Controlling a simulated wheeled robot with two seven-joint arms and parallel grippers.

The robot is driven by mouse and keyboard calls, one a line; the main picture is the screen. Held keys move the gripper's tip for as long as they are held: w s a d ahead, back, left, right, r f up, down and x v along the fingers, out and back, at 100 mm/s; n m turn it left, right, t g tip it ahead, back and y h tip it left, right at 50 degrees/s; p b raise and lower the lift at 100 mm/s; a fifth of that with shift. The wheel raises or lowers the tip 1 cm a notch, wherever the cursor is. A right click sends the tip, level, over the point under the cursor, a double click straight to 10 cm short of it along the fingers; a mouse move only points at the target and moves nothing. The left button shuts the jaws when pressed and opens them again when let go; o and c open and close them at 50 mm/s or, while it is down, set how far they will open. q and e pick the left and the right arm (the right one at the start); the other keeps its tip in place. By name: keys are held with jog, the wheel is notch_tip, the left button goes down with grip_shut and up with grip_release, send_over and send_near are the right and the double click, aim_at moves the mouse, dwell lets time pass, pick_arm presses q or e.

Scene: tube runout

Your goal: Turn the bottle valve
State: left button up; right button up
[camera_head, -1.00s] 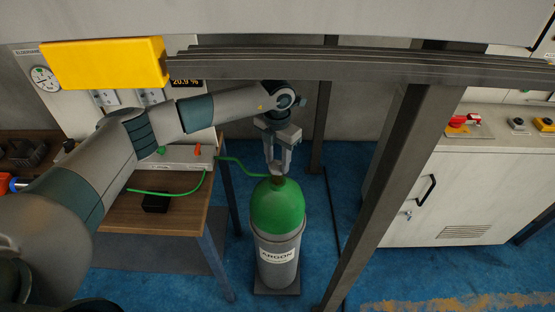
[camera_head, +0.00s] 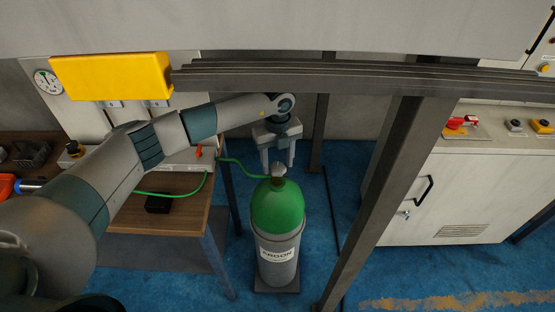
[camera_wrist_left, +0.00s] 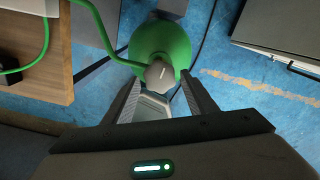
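The argon bottle (camera_head: 277,210) has a green shoulder and a grey body and stands upright on the floor. Its grey valve knob (camera_head: 278,171) is on top; it also shows in the left wrist view (camera_wrist_left: 159,73). A green hose (camera_head: 240,163) runs to the valve. My left gripper (camera_head: 277,166) points down just above the bottle. Its two fingers are spread wide, with the knob below and between their tips and no finger visibly touching it. In the left wrist view the open fingers (camera_wrist_left: 156,82) frame the knob. My right gripper is not in view.
A wooden bench (camera_head: 175,215) with a black box (camera_head: 158,203) stands left of the bottle. A grey metal frame post (camera_head: 375,200) rises close on the right. A white cabinet (camera_head: 450,195) stands further right. Blue floor (camera_head: 215,285) is free in front.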

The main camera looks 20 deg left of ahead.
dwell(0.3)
pick_arm(q)
jog(key=shift+r+p, duration=1.6)
jog(key=shift+r, duration=1.4)
jog(key=shift+r+b, duration=0.45)
jog(key=shift+r, duration=0.15)
notch_tip(320, 180, up, 16)
jog(key=b, duration=0.6)
